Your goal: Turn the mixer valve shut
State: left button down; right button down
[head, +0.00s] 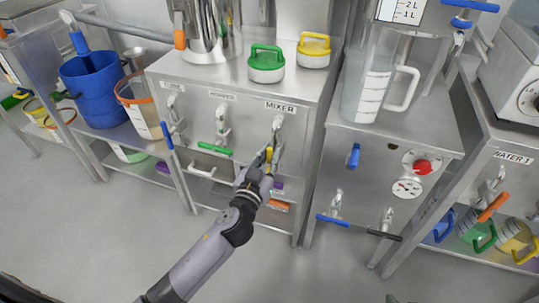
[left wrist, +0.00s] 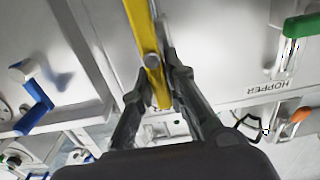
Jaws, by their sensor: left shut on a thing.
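The mixer valve (head: 277,128) is a metal tap under the MIXER label (head: 281,106) on the front of the steel cabinet. Its yellow lever (head: 269,155) is largely hidden by my gripper in the head view and seems to point down. In the left wrist view the yellow lever (left wrist: 146,42) runs from the top edge down between my fingers. My left gripper (head: 266,163) is shut on this lever, and its two dark fingers (left wrist: 157,88) lie on either side of it in the left wrist view. My right gripper is not in view.
The hopper valve with a green lever (head: 214,148) is just left of the mixer valve. Blue lever (head: 353,155) and red knob (head: 423,167) are on the cabinet to the right. A lower shelf holds small items. The grey floor (head: 330,265) in front is clear.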

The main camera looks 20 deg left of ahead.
pick_arm(q)
jog(key=shift+d+m, duration=0.2)
jog(key=shift+m, duration=0.3)
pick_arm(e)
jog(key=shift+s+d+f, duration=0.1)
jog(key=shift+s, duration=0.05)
pick_arm(q)
jog(key=shift+s+d+f+m, duration=0.1)
jog(key=shift+d+f+m, duration=0.4)
jog(key=shift+m, duration=2.35)
jog(key=shift+w+d+f+m, duration=0.1)
jog(key=shift+d+f+m, duration=0.35)
jog(key=shift+m, duration=2.35)
jog(key=shift+s+d+f+m, duration=0.1)
jog(key=shift+d+f+m, duration=0.35)
jog(key=shift+m, duration=2.4)
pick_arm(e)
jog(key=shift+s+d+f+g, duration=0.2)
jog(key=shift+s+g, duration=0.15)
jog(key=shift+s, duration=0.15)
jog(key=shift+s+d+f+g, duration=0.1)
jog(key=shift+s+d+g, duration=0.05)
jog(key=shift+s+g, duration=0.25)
pick_arm(q)
jog(key=shift+a+f, duration=0.1)
jog(key=shift+f, duration=0.05)
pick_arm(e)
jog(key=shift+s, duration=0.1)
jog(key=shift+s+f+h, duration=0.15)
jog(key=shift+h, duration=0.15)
